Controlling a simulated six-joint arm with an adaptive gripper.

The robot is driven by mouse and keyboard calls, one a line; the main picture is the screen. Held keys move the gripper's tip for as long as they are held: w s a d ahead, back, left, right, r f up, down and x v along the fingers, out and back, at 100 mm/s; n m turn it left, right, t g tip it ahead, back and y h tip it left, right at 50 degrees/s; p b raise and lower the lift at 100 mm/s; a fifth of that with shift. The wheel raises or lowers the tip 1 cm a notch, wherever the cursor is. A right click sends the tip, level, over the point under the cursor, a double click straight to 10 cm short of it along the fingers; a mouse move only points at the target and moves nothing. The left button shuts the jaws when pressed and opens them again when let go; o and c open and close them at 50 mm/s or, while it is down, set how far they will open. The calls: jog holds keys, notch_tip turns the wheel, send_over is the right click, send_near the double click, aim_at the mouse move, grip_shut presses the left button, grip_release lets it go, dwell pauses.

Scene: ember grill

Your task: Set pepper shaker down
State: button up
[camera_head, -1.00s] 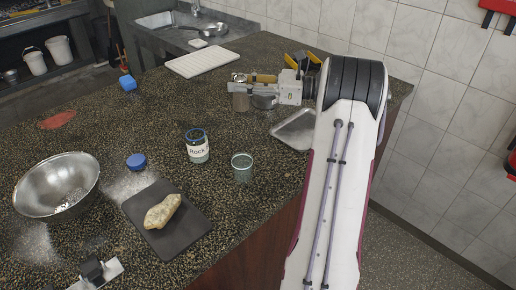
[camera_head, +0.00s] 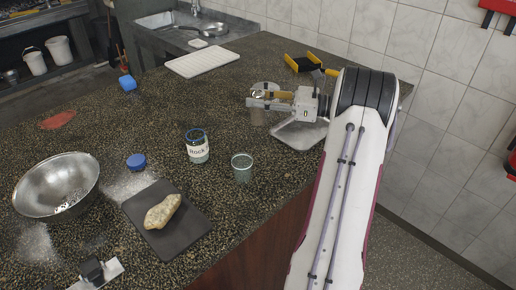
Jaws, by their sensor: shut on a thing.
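The pepper shaker (camera_head: 258,117) is a small grey metallic cylinder near the back right of the dark speckled counter (camera_head: 110,115). My gripper (camera_head: 263,101) is shut on it, with the jaws across its upper part. The shaker looks upright, with its lower body showing below the jaws. I cannot tell whether its base touches the counter. A round metallic container (camera_head: 264,87) shows just behind the jaws, partly hidden by them.
A metal tray (camera_head: 297,137) lies right of the shaker, partly under my gripper. A yellow-and-black item (camera_head: 304,62) and a white board (camera_head: 202,63) lie farther back. A labelled jar (camera_head: 197,148), a glass (camera_head: 242,168) and a steel bowl (camera_head: 57,187) stand nearer. The counter left of the shaker is clear.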

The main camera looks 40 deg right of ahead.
aim_at(258, 116)
jog(key=shift+f, duration=3.1)
jog(key=shift+f, duration=1.85)
jog(key=shift+f, duration=0.15)
jog(key=o, duration=1.3)
jog(key=shift+v, duration=6)
